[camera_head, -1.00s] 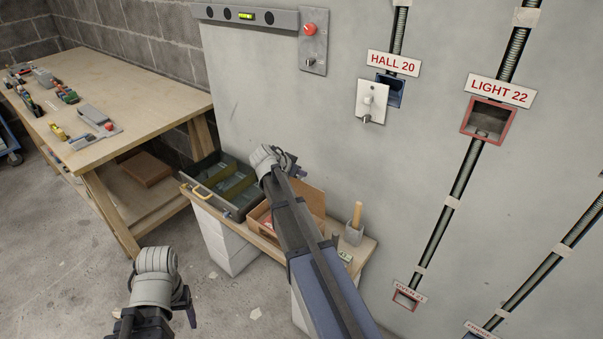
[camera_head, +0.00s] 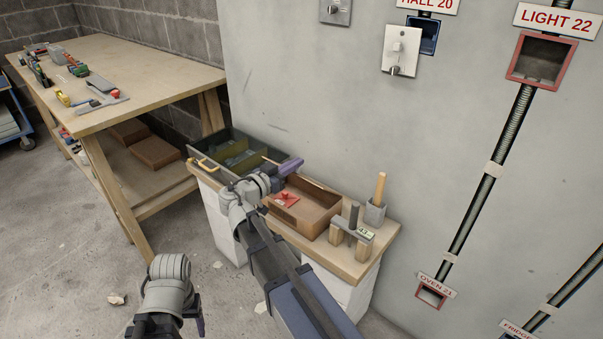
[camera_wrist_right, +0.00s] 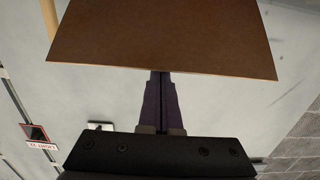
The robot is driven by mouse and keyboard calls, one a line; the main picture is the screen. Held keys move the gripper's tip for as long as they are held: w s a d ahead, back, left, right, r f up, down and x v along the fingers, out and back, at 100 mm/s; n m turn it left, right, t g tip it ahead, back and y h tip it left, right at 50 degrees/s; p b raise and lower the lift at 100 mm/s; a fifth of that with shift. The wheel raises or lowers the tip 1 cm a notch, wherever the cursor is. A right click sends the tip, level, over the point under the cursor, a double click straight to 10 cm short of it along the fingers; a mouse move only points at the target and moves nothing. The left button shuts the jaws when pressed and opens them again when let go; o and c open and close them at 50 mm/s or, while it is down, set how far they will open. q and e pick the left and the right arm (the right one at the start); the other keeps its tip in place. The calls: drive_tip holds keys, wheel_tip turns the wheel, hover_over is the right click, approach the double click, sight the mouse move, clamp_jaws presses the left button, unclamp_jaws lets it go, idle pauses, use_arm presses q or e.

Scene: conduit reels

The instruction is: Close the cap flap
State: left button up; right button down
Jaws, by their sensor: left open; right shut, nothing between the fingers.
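A brown open box (camera_head: 328,222) sits on the low wooden bench, with a red piece (camera_head: 286,199) inside. My right gripper (camera_head: 297,164) is shut and empty, above the back left of this box. In the right wrist view its fingers (camera_wrist_right: 161,76) point at a flat brown panel (camera_wrist_right: 160,35), which looks like the box's flap. The fingertips meet the panel's edge in that picture; I cannot tell whether they touch it. How the flap is tilted is unclear in the head view. My left gripper (camera_head: 199,318) is open, low at the front left, away from the box.
A dark divided tray (camera_head: 195,158) stands left of the box. A grey holder (camera_head: 374,214) with a wooden handle and a small wooden stand (camera_head: 350,238) stand right of it. The wall (camera_head: 330,110) rises close behind. A large workbench (camera_head: 130,75) is at the left.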

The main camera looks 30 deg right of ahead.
drive_tip(key=s+a+f+t+h+b, duration=0.1)
drive_tip(key=s+a+f+h+b, duration=0.1)
drive_tip(key=a+f+b, duration=0.3)
drive_tip(key=shift+s+a+f+h+b, duration=0.2)
drive_tip(key=shift+f+h+b, duration=0.6)
drive_tip(key=shift+f+b, duration=3)
wheel_tip(320, 180, up, 3)
drive_tip(key=b, duration=0.3)
drive_tip(key=shift+f, duration=0.1)
wheel_tip(320, 180, up, 5)
drive_tip(key=p, duration=0.5)
drive_tip(key=s+a+f+b, duration=0.3)
drive_tip(key=a+f+b, duration=0.3)
drive_tip(key=a+b, duration=0.1)
drive_tip(key=shift+a+f+t, duration=0.3)
drive_tip(key=shift+t, duration=0.1)
